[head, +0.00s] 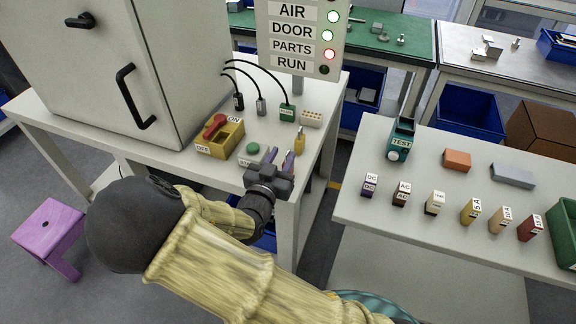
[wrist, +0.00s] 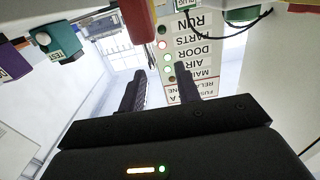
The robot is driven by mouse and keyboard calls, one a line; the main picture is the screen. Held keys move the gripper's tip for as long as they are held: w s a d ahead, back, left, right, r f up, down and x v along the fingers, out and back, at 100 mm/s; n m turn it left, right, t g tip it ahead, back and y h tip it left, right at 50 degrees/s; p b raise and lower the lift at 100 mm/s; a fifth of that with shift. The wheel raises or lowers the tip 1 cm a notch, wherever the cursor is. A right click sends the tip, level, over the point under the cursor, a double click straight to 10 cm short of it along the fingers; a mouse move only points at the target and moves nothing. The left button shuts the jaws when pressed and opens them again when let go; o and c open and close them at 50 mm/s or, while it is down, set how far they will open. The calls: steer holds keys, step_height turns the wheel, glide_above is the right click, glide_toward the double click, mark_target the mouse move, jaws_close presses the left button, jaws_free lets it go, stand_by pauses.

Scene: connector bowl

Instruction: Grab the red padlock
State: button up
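In the head view a small yellow padlock-like piece (head: 299,143) stands near the front right corner of the left table, just beyond my gripper (head: 280,158). My gripper is over that table's front edge. In the wrist view its two black fingers (wrist: 160,75) stand apart with nothing between them.
A yellow switch box (head: 228,139) with a red handle (head: 214,126) and a green button (head: 253,148) are left of my gripper. Cabled plugs and a status sign (head: 303,38) stand behind. The right table (head: 430,240) holds a teal TEST box (head: 402,137) and several labelled blocks.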

mark_target(290, 148)
steer(key=x, duration=0.5)
steer(key=shift+d+f, duration=0.2)
steer(key=shift+d, duration=0.2)
steer(key=shift+a, duration=0.1)
steer(key=shift+s, duration=0.15)
jaws_close()
